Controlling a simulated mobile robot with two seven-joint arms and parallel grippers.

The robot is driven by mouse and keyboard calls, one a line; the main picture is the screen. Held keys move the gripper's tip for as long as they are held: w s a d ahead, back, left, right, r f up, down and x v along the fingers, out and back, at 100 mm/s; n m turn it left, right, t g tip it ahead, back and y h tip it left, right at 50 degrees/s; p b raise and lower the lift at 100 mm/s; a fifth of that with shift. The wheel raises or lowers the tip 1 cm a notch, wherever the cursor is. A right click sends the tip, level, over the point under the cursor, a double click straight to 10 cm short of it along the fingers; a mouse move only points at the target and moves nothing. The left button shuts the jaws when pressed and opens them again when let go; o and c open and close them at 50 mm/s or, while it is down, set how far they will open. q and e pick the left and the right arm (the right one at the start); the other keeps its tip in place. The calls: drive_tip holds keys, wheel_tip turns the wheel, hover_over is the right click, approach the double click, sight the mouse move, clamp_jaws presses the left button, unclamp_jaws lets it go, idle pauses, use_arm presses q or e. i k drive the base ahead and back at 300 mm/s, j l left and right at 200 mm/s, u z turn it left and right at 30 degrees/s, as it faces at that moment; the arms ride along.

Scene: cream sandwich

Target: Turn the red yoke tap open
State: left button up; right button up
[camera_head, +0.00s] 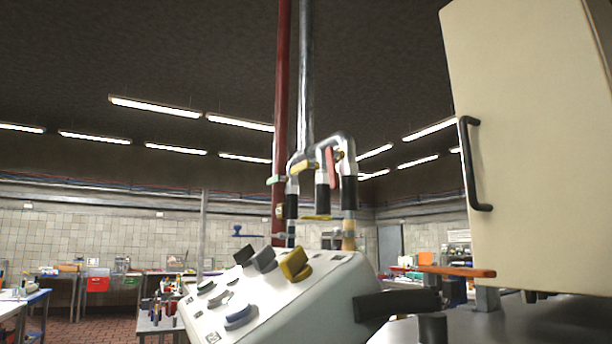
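A red tap handle (331,167) sits upright among the bent grey pipes in the middle of the head view. It looks long and narrow, and its far side is hidden. A yellow handle (304,167) sits beside it on the left, roughly level. An orange-red bar (458,271) lies level on a metal post at the right, below the cream door. I cannot tell from this view which of the two red pieces is the yoke tap. Neither of my grippers is in view.
A white sloped panel (310,300) with black, yellow, blue and grey knobs stands in front of the pipes. A dark thick handle (398,303) juts out at its right. A cream door (535,130) with a black handle (472,165) fills the upper right. Benches stand far behind.

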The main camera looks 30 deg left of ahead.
sight(331, 154)
drive_tip(key=k+j, duration=1)
drive_tip(key=k, duration=0.15)
